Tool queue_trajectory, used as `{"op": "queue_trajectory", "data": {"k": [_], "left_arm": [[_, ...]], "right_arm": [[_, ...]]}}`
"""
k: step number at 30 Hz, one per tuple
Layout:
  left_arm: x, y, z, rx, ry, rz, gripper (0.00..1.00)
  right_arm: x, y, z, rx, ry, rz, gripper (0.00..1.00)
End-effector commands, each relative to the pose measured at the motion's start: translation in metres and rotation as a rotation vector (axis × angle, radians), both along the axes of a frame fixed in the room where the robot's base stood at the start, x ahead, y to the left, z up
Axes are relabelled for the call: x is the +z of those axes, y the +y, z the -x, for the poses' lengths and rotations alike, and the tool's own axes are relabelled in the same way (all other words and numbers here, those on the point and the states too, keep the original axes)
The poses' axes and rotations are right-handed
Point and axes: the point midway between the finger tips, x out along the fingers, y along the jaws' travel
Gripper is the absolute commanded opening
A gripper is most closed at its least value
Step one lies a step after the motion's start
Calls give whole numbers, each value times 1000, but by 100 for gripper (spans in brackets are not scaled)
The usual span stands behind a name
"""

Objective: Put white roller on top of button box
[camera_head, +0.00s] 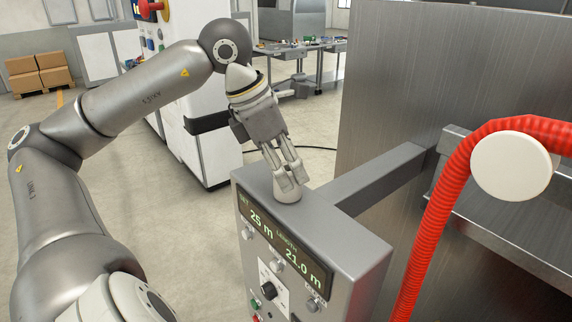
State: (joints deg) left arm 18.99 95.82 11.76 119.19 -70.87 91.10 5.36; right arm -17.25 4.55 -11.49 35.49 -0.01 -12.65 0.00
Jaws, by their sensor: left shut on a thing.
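The button box (318,235) is a grey metal box with a lit display, knobs and buttons, in the lower middle of the head view. A small white roller (288,193) is at the top of the box, near its back left part. My left gripper (289,178) points down over the box, its fingers closed on the roller. The roller's underside appears to be at the box's top face; I cannot tell whether it bears on it. My right gripper is not in view.
A grey beam (375,180) joins the box to a large metal panel (440,75). A red corrugated conduit (430,225) curves past a white disc (511,165) on the right. A white cabinet (205,150) stands behind my left arm.

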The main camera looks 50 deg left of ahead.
Motion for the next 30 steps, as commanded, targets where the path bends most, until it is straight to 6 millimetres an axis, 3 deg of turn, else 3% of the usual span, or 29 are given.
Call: {"op": "queue_trajectory", "data": {"k": [1,2,7,20,30], "left_arm": [[-3,0,0,0,0,0,18],[-3,0,0,0,0,0,45],[-2,0,0,0,0,0,66],[5,1,1,2,-2,-1,66],[68,14,24,5,-3,-3,66]], "right_arm": [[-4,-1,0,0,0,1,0],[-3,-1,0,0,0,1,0],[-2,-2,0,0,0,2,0],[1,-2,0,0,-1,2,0],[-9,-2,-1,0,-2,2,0]]}}
